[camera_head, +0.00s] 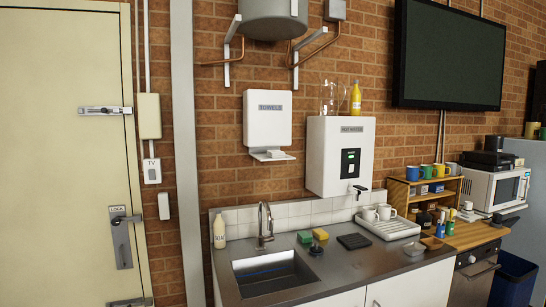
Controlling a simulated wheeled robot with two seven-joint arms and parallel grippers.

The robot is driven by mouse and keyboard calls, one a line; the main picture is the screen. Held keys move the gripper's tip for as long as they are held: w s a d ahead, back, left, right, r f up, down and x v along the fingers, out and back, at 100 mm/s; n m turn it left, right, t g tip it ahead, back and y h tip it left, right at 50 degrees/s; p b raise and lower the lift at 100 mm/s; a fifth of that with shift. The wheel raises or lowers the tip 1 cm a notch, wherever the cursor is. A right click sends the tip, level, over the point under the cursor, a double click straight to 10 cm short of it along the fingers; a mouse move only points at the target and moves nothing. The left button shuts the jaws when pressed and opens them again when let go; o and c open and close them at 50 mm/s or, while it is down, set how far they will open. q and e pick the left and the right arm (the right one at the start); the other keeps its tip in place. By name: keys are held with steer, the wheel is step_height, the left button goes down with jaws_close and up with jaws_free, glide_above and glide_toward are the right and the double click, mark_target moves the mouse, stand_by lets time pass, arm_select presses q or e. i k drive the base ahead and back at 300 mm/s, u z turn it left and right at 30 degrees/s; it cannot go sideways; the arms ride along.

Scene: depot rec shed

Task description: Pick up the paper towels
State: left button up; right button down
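A white wall-mounted towel dispenser (267,121) marked "TOWELS" hangs on the brick wall above the sink. A small stack of white paper towels (275,154) appears to sit on the tray (268,158) at its bottom opening. The towels are small in view and their edges are hard to make out. Neither of my grippers shows in the head view.
A steel counter (335,262) with a sink (270,275) and tap (264,225) stands below the dispenser. A white water heater (341,158) hangs to its right. Sponges, white mugs and a drying rack (388,227) occupy the counter. A closed door (65,150) is at left.

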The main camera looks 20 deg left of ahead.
mark_target(273, 155)
steer(key=z, duration=0.55)
steer(key=i, duration=0.8)
steer(key=z, duration=0.65)
steer(key=i, duration=0.9)
steer(key=u, duration=0.6)
steer(key=i, duration=0.75)
steer(key=u, duration=0.8)
